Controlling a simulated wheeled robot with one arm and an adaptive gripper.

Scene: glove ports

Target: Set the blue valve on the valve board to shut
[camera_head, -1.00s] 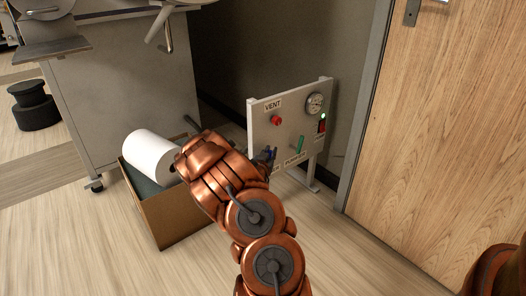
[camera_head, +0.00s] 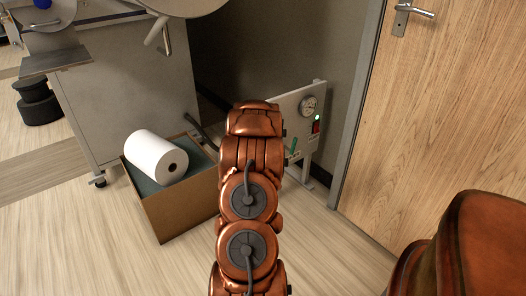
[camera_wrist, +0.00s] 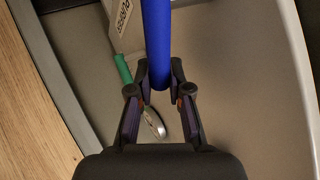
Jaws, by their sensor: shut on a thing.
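In the wrist view, the blue valve handle (camera_wrist: 158,40) is a long blue bar running from the top edge down between my fingers. My gripper (camera_wrist: 160,78) is shut on it near its end. The valve board (camera_head: 288,104) is a pale panel in the head view. My arm covers its left part, so the blue valve, its label and my gripper are hidden there. The blue valve's marked positions cannot be read in either view.
A green handle (camera_head: 293,146) sits beside the blue one on the board; it also shows in the wrist view (camera_wrist: 122,68). A gauge (camera_head: 308,105) is at upper right. A box (camera_head: 178,216) with a white roll (camera_head: 153,158) stands left; a wooden door (camera_head: 440,110) is right.

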